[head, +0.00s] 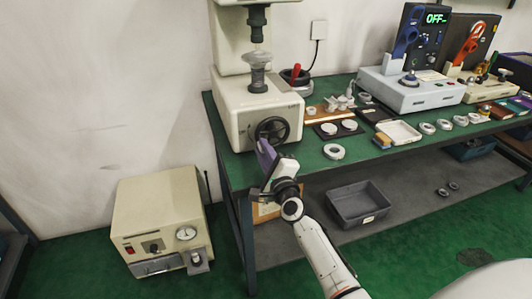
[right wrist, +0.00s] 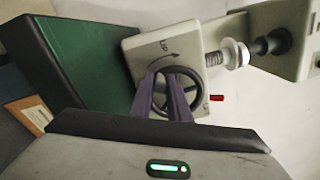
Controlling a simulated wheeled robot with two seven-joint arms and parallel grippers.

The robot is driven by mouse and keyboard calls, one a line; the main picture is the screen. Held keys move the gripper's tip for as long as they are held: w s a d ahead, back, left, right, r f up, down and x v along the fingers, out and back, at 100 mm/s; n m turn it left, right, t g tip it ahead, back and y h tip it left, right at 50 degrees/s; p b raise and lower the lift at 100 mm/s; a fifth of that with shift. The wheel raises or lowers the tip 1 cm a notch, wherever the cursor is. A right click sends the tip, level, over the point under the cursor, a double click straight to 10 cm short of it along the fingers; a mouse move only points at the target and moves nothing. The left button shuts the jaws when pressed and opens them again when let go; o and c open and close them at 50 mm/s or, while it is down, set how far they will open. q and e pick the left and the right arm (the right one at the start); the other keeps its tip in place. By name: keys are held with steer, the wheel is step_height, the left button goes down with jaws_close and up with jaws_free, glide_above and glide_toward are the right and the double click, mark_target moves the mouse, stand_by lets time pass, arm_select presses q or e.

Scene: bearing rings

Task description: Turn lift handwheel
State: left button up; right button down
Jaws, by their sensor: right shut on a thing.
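The lift handwheel (head: 272,130) is a black spoked wheel on the front of a cream bench machine (head: 240,112). In the right wrist view the handwheel (right wrist: 203,100) fills the middle, with an arrow and the word "UP" on the panel beside it. My right gripper (head: 264,150) reaches it from below, its purple fingers at the wheel. In the right wrist view the fingers (right wrist: 171,80) are shut on the wheel; the exact contact is partly hidden. My left gripper is not in view.
The machine stands on a green-topped bench (head: 240,166) near its left end. Bearing rings (head: 334,152), trays (head: 398,132) and a grey instrument (head: 400,95) lie to the right. A cream box device (head: 160,215) stands on the floor at left. A grey bin (head: 358,204) sits under the bench.

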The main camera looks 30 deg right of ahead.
steer(key=shift+a+r+m+p, duration=0.2)
steer(key=shift+r+m, duration=0.3)
steer(key=shift+m, duration=0.6)
steer(key=shift+a+r+m+p, duration=0.15)
steer(key=shift+r+m, duration=0.3)
steer(key=shift+m, duration=0.65)
steer(key=shift+d, duration=0.15)
steer(key=c, duration=1.7)
jaws_free()
steer(key=shift+o, duration=0.2)
